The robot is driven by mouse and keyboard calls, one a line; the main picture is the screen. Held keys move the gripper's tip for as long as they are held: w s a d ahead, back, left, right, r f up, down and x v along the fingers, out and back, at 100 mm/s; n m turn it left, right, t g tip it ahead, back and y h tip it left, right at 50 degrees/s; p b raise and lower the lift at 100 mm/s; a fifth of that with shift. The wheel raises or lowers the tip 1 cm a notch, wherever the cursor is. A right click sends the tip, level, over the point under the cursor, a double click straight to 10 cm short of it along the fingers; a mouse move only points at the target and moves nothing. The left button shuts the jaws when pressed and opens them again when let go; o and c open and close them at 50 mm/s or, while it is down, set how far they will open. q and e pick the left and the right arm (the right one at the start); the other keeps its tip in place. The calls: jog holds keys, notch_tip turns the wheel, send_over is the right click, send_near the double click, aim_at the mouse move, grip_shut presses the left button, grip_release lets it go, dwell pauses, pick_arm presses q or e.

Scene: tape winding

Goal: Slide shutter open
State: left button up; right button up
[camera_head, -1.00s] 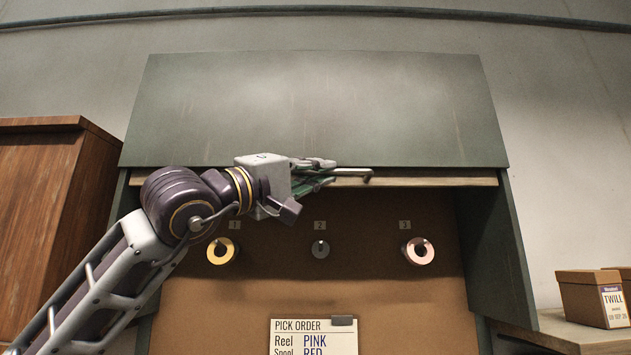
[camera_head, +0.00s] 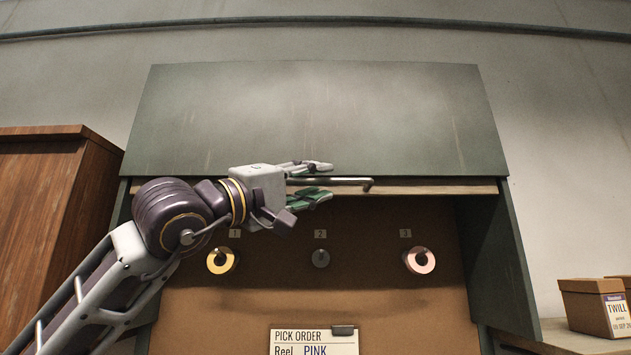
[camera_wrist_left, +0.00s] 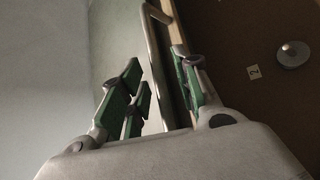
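The grey-green shutter (camera_head: 315,110) is up, and its lower edge sits above the brown pegboard of the cabinet. A metal bar handle (camera_head: 350,181) runs along that lower edge. The gripper hides the handle's left end in the head view. My right gripper is not in view.
Below the shutter, a yellow reel (camera_head: 221,260), a bare-looking peg (camera_head: 320,258) and a pink reel (camera_head: 420,260) are on the board. A pick order card (camera_head: 314,343) is lower down. A wooden cabinet (camera_head: 40,220) stands left and a TWILL box (camera_head: 590,303) right.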

pick_arm(q)
jog(key=v, duration=1.1)
dwell(0.8)
